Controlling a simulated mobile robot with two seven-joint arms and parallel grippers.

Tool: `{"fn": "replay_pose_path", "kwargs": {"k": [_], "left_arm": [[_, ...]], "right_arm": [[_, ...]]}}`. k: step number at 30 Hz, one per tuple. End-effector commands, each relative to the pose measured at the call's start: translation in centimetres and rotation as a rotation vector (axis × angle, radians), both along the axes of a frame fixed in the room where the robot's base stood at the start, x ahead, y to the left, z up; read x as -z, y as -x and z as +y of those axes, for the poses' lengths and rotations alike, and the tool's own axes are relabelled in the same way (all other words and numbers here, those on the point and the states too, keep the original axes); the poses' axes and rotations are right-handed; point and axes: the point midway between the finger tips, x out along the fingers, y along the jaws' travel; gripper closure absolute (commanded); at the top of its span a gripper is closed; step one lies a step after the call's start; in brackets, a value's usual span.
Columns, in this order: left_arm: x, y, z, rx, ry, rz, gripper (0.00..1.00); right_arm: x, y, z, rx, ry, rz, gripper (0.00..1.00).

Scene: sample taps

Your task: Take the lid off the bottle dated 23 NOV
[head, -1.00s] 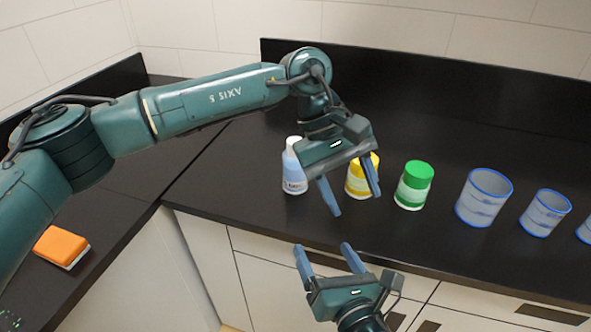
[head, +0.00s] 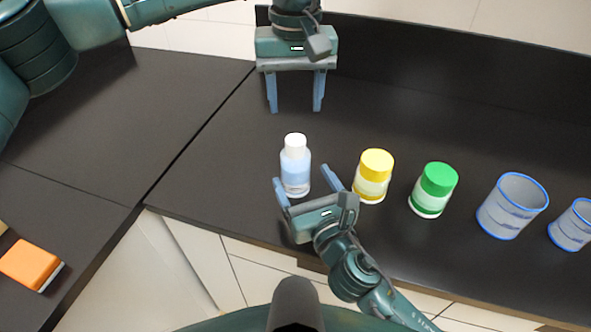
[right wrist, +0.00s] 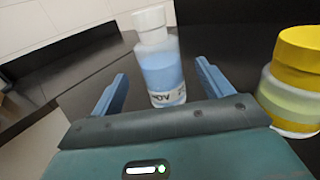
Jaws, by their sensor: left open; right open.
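A small bottle (head: 296,172) with a pale blue band and a white lid (head: 295,141) stands upright on the dark counter. In the right wrist view the bottle (right wrist: 160,70) shows lettering that seems to end in NOV; the day number is not readable. My right gripper (head: 302,176) is open at the bottle's front side, its fingers pointing at it, one toward each side; I cannot tell whether they touch. My left gripper (head: 296,108) is open and empty, behind and above the white lid, fingers pointing down.
A yellow-lidded bottle (head: 373,177) stands close to the right of my right gripper. A green-lidded bottle (head: 433,190) and blue-rimmed cups (head: 511,206) stand further right. An orange block (head: 30,264) lies on the left counter. The counter behind the bottles is clear.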

Motion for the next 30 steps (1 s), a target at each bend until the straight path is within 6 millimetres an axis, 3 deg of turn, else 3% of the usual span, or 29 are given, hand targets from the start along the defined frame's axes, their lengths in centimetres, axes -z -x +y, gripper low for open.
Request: {"fn": "replay_pose_path", "kwargs": {"k": [6, 12, 24, 30], "left_arm": [[0.0, 0.0, 0.0, 0.0, 0.001, 0.001, 0.47], [0.0, 0.0, 0.0, 0.0, 0.001, 0.001, 0.47], [0.0, 0.0, 0.0, 0.0, 0.001, 0.001, 0.47], [0.0, 0.0, 0.0, 0.0, 0.001, 0.001, 0.47]], "right_arm": [[-0.1, -3.8, 1.5, 0.001, -0.001, -0.001, 0.21], [0.0, -5.8, 2.1, 0.002, -0.001, 0.0, 0.21], [0.0, -6.3, 2.4, 0.0, -0.001, 0.001, 0.22], [0.0, -6.3, 2.4, 0.001, -0.001, 0.001, 0.39]]}}
